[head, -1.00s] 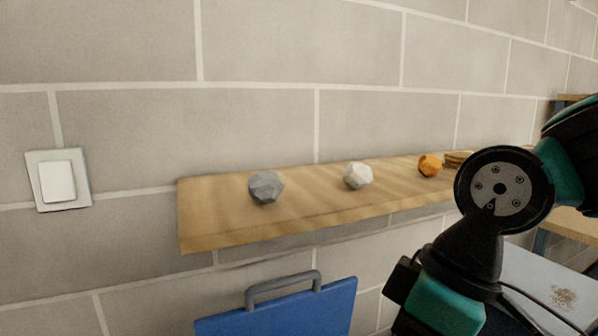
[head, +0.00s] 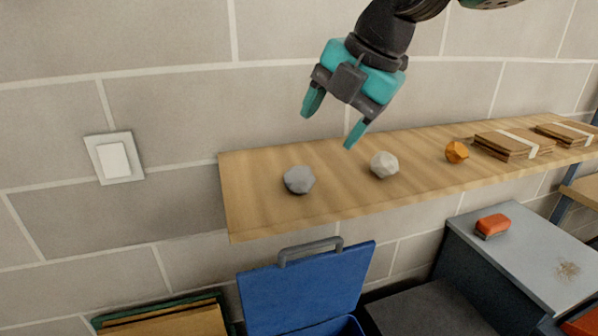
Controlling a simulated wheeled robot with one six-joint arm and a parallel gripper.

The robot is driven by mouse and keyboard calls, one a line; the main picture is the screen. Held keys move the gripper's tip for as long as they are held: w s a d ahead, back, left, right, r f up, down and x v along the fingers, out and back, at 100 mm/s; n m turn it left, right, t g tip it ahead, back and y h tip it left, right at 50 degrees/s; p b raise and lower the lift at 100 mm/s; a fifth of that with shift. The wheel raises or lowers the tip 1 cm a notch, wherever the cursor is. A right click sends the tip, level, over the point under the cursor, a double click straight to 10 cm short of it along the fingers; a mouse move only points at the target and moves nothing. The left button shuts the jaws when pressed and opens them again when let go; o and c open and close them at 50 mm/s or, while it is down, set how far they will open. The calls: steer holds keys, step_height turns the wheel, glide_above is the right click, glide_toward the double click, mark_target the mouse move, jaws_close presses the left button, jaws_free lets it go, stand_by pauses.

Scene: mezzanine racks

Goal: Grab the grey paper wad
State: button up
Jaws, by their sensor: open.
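The grey paper wad (head: 299,180) lies on the left part of a wooden wall shelf (head: 254,213) in the head view. A white wad (head: 384,164) and a smaller orange wad (head: 456,152) lie farther right on the same shelf. My gripper (head: 330,132) is open and empty, with its teal fingers pointing down and to the left. In the picture it hangs above the shelf, between the grey and white wads and a little higher. It touches neither of them as far as I can see.
Stacks of brown cardboard (head: 507,145) lie at the shelf's right. Below stands a blue bin with a raised lid (head: 306,289). A grey cabinet (head: 500,262) at right bears a red-orange block (head: 493,226). A light switch (head: 114,158) is on the wall at left.

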mark_target(306, 168)
steer(key=p+x, duration=0.1)
steer(key=x, duration=0.4)
steer(key=shift+f, duration=0.1)
steer(key=shift+p+x, duration=1.5)
steer(key=shift+x, duration=1.25)
steer(key=shift+s, duration=0.1)
steer(key=c, duration=0.7)
